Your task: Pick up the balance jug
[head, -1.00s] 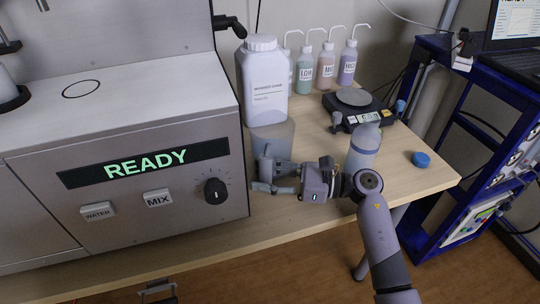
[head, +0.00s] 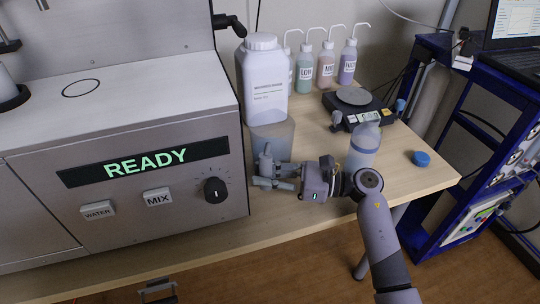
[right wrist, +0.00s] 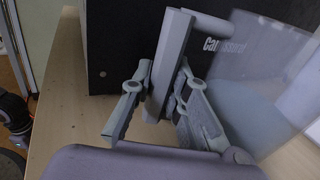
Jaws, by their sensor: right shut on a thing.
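The balance jug (head: 272,138) is a translucent grey jug standing on the wooden table, just right of the machine and in front of a large white bottle. My right gripper (head: 270,172) is at the near side of the jug. In the right wrist view, its two fingers (right wrist: 155,105) are shut on the jug's upright grey handle, and the clear jug body (right wrist: 265,75) is to the right. The jug looks upright; I cannot tell whether it is clear of the table. A small dark part at the bottom edge may be my left gripper (head: 157,291), mostly cut off.
The white bottle (head: 265,80) stands right behind the jug. The machine (head: 125,190) borders the left.

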